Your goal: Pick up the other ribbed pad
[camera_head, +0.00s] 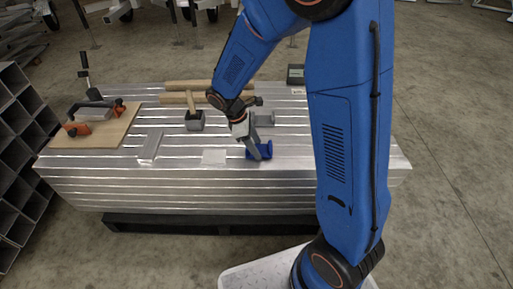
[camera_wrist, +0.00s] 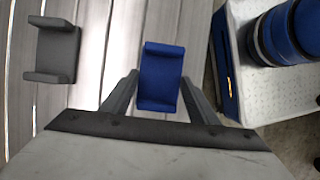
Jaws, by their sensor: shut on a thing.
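A blue pad (camera_head: 265,148) with raised ends lies on the stacked aluminium near its front edge. In the wrist view the blue pad (camera_wrist: 161,75) sits between my two fingers, which are shut on its sides. My gripper (camera_head: 257,149) reaches down to it from above; in the wrist view my gripper (camera_wrist: 158,82) frames its lower half. In the wrist view the grey pad (camera_wrist: 57,54) is at the upper left. I cannot tell whether the blue pad is clear of the surface.
A mallet (camera_head: 194,121) stands behind and left of my gripper. A pale square sheet (camera_head: 214,157) and a flat metal bar (camera_head: 150,147) lie to the left. A wooden board (camera_head: 72,140) with orange clamps is at the far left. A dark box (camera_head: 295,74) sits at the back.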

